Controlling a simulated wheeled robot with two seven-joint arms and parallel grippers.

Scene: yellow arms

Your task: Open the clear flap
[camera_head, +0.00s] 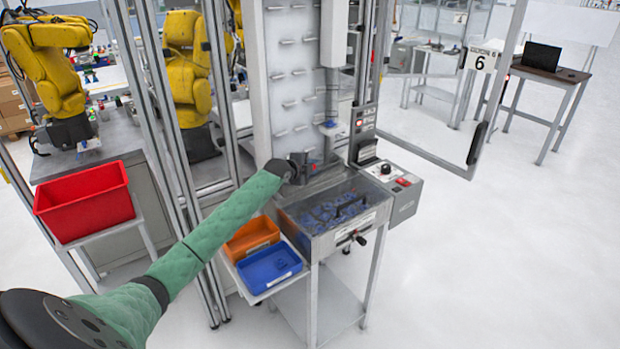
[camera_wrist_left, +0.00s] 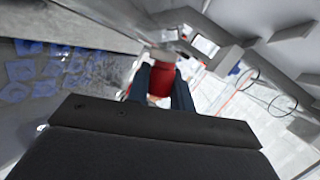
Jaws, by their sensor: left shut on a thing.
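The clear flap (camera_head: 318,212) looks like the see-through cover over the metal bin at the front of the machine. Blue parts (camera_wrist_left: 45,75) lie to the left there. My right gripper is not in view.
Orange (camera_head: 251,236) and blue (camera_head: 270,268) trays sit left of the bin. A control box (camera_head: 395,187) is on the right. Metal posts (camera_head: 172,130) stand close to my left arm. An open framed door (camera_head: 482,130) extends right.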

